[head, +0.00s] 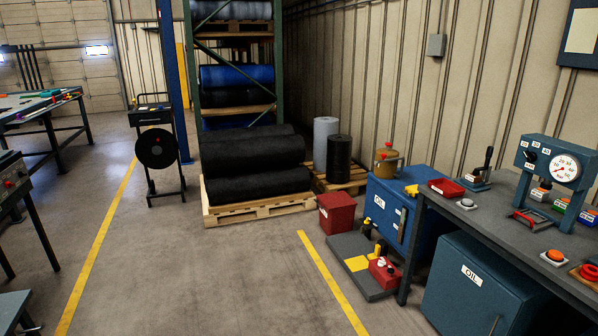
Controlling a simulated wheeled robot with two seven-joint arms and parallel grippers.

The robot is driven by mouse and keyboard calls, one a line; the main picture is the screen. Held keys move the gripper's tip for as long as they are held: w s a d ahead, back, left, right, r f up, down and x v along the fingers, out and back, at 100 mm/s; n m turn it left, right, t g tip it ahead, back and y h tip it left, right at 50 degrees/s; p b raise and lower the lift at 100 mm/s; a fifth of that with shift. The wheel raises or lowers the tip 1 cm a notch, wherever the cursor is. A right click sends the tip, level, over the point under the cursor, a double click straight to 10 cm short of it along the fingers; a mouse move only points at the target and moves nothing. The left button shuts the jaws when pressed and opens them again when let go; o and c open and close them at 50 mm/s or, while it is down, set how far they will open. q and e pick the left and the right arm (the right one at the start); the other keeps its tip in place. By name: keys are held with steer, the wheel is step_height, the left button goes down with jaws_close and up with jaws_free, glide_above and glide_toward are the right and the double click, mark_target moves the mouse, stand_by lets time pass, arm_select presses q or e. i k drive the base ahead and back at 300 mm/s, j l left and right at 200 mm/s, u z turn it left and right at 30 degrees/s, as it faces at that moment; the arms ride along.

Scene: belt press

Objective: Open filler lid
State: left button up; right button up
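A blue tank (383,213) with an OIL label stands at the right, between the pallets and the workbench. A small yellow piece (412,190) sits on its top near the front right edge; it may be the filler lid, but it is too small to tell whether it is open or shut. Neither of my grippers shows in the head view.
The grey workbench (500,205) with a gauge panel (548,170) fills the right side. A grey floor platform (362,262) with a red pump-like unit (384,270) lies before the tank, beside a red bin (337,212). The middle floor is clear.

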mark_target(412, 191)
steer(key=i+j+u, duration=0.2)
steer(key=i, duration=1.5)
steer(key=l, duration=0.05)
